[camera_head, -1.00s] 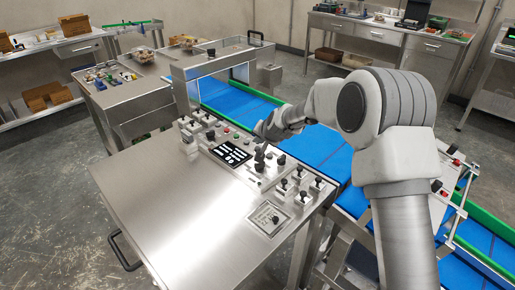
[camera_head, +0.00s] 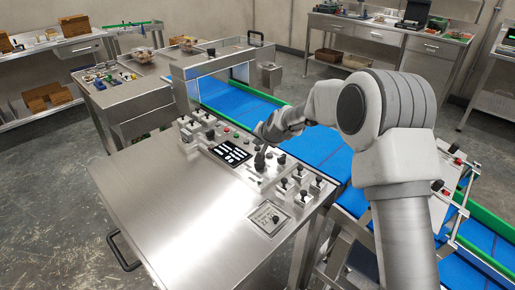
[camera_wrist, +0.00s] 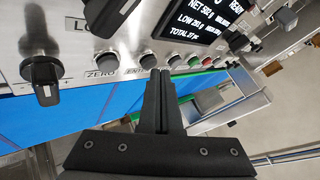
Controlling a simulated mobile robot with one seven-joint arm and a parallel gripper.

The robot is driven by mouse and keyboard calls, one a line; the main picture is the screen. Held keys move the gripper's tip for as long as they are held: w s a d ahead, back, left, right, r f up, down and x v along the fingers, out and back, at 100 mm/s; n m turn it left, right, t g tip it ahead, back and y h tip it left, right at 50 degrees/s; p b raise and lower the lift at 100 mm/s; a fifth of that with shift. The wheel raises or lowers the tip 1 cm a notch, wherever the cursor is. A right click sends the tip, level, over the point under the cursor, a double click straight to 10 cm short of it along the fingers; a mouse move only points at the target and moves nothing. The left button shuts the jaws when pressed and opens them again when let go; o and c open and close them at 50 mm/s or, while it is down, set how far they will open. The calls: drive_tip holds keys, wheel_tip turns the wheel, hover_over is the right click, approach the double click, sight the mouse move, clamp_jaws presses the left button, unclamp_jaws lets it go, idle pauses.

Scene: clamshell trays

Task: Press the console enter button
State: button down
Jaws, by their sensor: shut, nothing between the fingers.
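In the head view my gripper (camera_head: 260,158) is over the console (camera_head: 185,205), right of the dark display (camera_head: 230,152). The enter button cannot be made out there.
A black knob (camera_wrist: 41,72) stands at the far left. Switches (camera_head: 300,185) stand in front of my gripper. A blue conveyor (camera_head: 325,150) runs behind the console.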

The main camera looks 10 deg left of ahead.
drive_tip(key=shift+f+b, duration=0.45)
idle(0.4)
idle(0.3)
drive_tip(key=shift+r+p, duration=0.5)
drive_tip(key=shift+r, duration=0.35)
wheel_tip(320, 180, up, 5)
drive_tip(key=p, duration=0.3)
idle(0.6)
